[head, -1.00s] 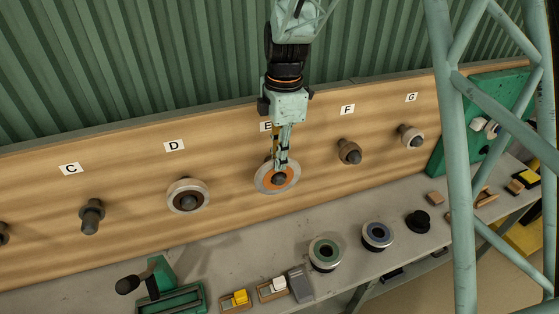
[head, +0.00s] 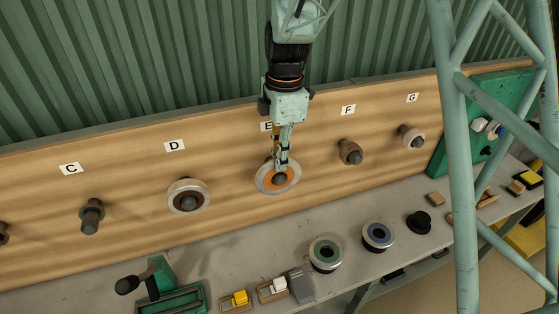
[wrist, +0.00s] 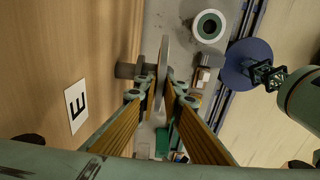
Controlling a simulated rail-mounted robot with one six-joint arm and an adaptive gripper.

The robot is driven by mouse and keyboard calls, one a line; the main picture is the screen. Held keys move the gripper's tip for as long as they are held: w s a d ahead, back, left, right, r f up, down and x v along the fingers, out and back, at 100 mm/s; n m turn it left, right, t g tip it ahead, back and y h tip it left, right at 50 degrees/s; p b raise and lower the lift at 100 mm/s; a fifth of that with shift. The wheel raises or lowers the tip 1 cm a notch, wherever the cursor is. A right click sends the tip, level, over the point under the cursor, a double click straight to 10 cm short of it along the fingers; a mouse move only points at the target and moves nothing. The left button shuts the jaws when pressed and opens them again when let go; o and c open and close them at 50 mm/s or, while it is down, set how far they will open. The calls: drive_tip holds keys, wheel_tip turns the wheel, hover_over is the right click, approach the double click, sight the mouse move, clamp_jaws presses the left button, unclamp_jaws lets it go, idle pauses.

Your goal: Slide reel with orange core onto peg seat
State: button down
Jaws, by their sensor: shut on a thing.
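The reel with the orange core (head: 293,176) is a grey-rimmed disc standing upright in front of the board, under label E. My gripper (head: 281,165) reaches down from above and is shut on its upper rim. In the wrist view the reel (wrist: 163,60) shows edge-on between my fingertips (wrist: 162,84). The grey peg (wrist: 127,70) runs from the board to the reel, leaving a gap between board and reel. In the head view the dark peg tip (head: 280,179) shows in the middle of the orange core. How far the peg passes through is hidden.
A reel with a brown core (head: 188,183) hangs under D. The pegs under C (head: 91,216), F (head: 350,153) and G (head: 411,137) are bare. Green-core (head: 326,241) and blue-core (head: 377,223) reels lie on the bench below, near small boxes (head: 272,290).

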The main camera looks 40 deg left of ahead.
drive_tip(key=shift+w+a+p, duration=0.35)
drive_tip(key=shift+w+a, duration=0.4)
drive_tip(key=shift+a, duration=0.3)
idle(0.4)
drive_tip(key=c, duration=2.7)
unclamp_jaws()
drive_tip(key=shift+o, duration=0.5)
wheel_tip(320, 180, up, 6)
drive_tip(key=p, duration=0.2)
drive_tip(key=shift+p, duration=0.35)
drive_tip(key=shift+w+d+r, duration=0.1)
drive_tip(key=shift+r, duration=0.05)
idle(0.5)
wheel_tip(320, 180, up, 12)
drive_tip(key=shift+w+d, duration=0.2)
idle(0.6)
